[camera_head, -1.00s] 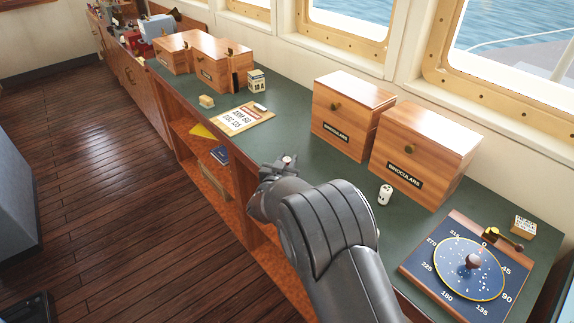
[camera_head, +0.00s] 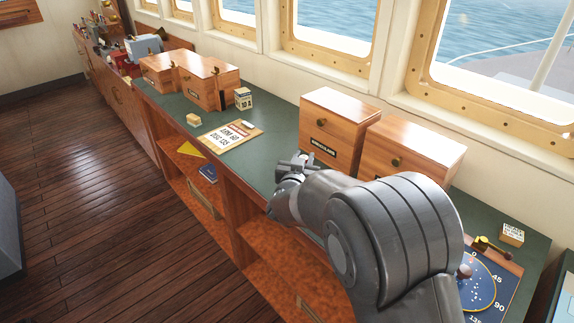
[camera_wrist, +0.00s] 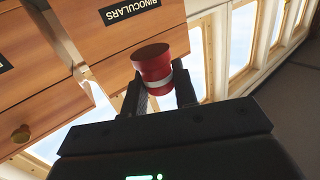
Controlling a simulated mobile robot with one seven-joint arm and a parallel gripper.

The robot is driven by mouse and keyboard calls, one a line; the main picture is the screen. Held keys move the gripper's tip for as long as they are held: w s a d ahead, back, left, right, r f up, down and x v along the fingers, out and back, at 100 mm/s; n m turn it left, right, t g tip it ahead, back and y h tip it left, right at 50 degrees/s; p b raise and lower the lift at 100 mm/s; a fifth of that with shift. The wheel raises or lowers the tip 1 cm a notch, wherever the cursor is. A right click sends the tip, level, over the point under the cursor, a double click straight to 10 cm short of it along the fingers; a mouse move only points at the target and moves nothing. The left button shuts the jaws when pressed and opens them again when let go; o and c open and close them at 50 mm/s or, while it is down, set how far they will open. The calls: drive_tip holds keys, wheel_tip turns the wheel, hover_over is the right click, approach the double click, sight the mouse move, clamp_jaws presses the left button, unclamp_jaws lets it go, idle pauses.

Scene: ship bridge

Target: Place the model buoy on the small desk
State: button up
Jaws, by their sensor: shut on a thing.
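A red cylinder with a white band, which looks like the model buoy (camera_wrist: 153,68), is held between the two fingers of my gripper (camera_wrist: 160,92) in the wrist view. In the head view my gripper (camera_head: 297,166) is over the front edge of the long green-topped counter (camera_head: 262,165), left of the binocular boxes. The buoy is too small there to make out. I cannot pick out the small desk for certain in either view.
Two wooden binocular boxes (camera_head: 338,130) stand at the back of the counter. A clipboard (camera_head: 229,135), a small yellow block (camera_head: 193,120) and more boxes (camera_head: 210,88) are farther left. A blue compass board (camera_head: 490,285) lies at right. The wooden floor (camera_head: 110,210) at left is clear.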

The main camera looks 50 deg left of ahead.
drive_tip(key=shift+w+d+r, duration=0.4)
drive_tip(key=shift+d+r, duration=0.1)
drive_tip(key=shift+d, duration=0.2)
drive_tip(key=shift+w+d+r, duration=0.4)
drive_tip(key=shift+d+r, duration=0.05)
drive_tip(key=shift+d, duration=0.25)
drive_tip(key=d+r+n+g+y, duration=0.1)
drive_tip(key=d+r, duration=0.2)
drive_tip(key=d, duration=1)
drive_tip(key=d+r, duration=0.3)
drive_tip(key=d, duration=0.9)
drive_tip(key=w+d+m+t+h, duration=0.1)
drive_tip(key=w+d+m+h, duration=0.1)
drive_tip(key=d, duration=1)
drive_tip(key=w+d+m+t+h, duration=0.1)
drive_tip(key=w+d+m+h, duration=0.2)
drive_tip(key=d, duration=1)
drive_tip(key=w+d+m+t+h, duration=0.2)
drive_tip(key=w+d+h, duration=0.3)
drive_tip(key=d, duration=0.8)
drive_tip(key=w, duration=0.3)
drive_tip(key=shift+f+m+h, duration=0.2)
drive_tip(key=shift+m+h, duration=0.2)
